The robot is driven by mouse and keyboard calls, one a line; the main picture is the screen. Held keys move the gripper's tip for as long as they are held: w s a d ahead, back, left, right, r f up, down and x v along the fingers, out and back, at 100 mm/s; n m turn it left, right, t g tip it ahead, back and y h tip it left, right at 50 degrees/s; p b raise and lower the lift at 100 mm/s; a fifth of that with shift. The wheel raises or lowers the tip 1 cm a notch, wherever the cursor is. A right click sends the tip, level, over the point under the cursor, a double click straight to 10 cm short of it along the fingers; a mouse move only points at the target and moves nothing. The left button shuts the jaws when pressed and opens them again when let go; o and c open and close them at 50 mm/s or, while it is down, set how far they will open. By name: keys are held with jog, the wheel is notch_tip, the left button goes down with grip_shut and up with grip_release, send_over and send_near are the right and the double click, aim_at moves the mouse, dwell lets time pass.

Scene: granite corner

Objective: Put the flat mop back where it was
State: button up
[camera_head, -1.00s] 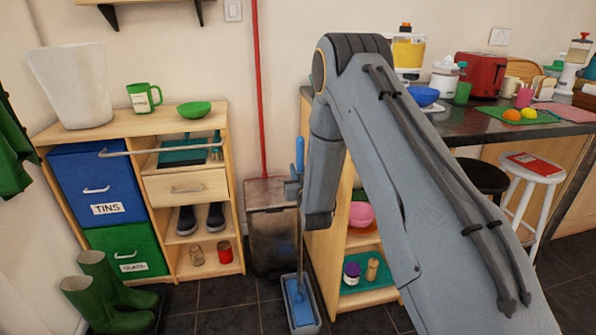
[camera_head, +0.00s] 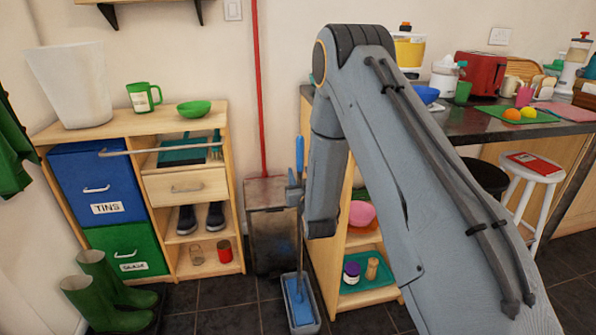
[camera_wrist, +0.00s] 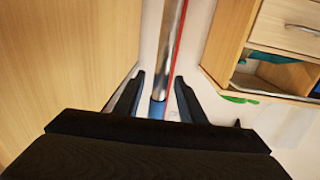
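The flat mop stands upright, with a blue handle grip (camera_head: 299,154) at the top and a thin shaft running down. At its foot is a blue pad in a grey tray-like base (camera_head: 302,305) on the dark floor; I cannot tell how the two fit together. My gripper (camera_head: 293,190) is at the upper part of the mop, just below the blue grip. In the wrist view my gripper (camera_wrist: 158,98) has its fingers apart on either side of the shaft (camera_wrist: 170,50), with gaps on both sides.
A dark bin (camera_head: 270,225) stands directly behind the mop, with a red pole (camera_head: 258,80) rising behind it. A wooden shelf unit (camera_head: 230,215) is to the left, a counter with open shelves (camera_head: 345,240) to the right. Green boots (camera_head: 100,290) stand at front left.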

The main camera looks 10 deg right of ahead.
jog(key=s+d+r+g, duration=0.1)
jog(key=s+g, duration=0.5)
jog(key=s, duration=0.9)
jog(key=s+d+r+m+g, duration=0.1)
jog(key=s+r+g, duration=0.3)
jog(key=s, duration=1.1)
jog(key=s+d+r+g, duration=0.2)
jog(key=s+g, duration=0.6)
jog(key=s, duration=0.7)
jog(key=shift+r, duration=0.75)
jog(key=shift+d+r, duration=0.1)
jog(key=a+r+n+p, duration=0.1)
jog(key=a+r+p, duration=0.2)
jog(key=r+p, duration=0.2)
jog(key=shift+s+a+p, duration=0.3)
jog(key=shift+s+p, duration=0.05)
jog(key=shift+p, duration=1.45)
